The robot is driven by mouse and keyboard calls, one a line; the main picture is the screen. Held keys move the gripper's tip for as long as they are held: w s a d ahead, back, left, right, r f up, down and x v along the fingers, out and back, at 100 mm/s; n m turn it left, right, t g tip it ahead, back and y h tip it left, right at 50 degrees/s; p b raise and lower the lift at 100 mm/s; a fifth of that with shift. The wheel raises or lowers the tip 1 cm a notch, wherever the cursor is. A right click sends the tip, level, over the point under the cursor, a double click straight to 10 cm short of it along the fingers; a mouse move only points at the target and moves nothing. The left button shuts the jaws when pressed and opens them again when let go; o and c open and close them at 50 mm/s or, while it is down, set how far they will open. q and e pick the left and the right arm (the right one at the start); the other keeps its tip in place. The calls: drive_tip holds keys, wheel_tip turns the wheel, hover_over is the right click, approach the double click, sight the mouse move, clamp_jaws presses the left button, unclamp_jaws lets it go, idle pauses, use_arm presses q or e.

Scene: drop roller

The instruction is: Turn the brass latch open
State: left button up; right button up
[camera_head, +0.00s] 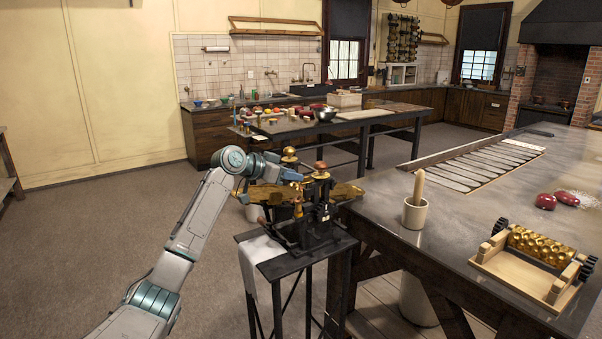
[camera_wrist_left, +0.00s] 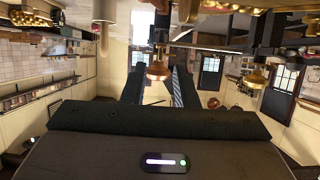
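The black roller machine (camera_head: 312,222) with brass rollers stands on a small dark stand. A small brass piece (camera_head: 298,208) on its front looks like the latch, but its position is too small to read. Two copper-coloured knobs top the machine, one at the back (camera_head: 289,152) and one nearer (camera_head: 320,168). My left gripper (camera_head: 290,176) is beside the machine's upper left part, just behind the brass piece. In the left wrist view its dark fingers (camera_wrist_left: 157,88) are apart, with a copper knob (camera_wrist_left: 157,72) showing between them. I see no contact. My right gripper is out of view.
A white cloth (camera_head: 261,262) hangs on the stand (camera_head: 290,262). The large table (camera_head: 455,225) at right holds a mortar with pestle (camera_head: 415,214), a small brass roller on a wooden frame (camera_head: 535,255) and red objects (camera_head: 546,201). The floor at left is clear.

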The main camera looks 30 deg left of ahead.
sight(307, 179)
use_arm(q)
drive_tip(key=x, duration=0.2)
drive_tip(key=shift+w+d+p, duration=0.15)
drive_tip(key=shift+w+p, duration=0.15)
drive_tip(key=shift+w, duration=0.1)
drive_tip(key=shift+w+d+f, duration=0.1)
drive_tip(key=shift+w+f, duration=0.05)
drive_tip(key=shift+f, duration=0.05)
drive_tip(key=shift+w, duration=0.1)
clamp_jaws()
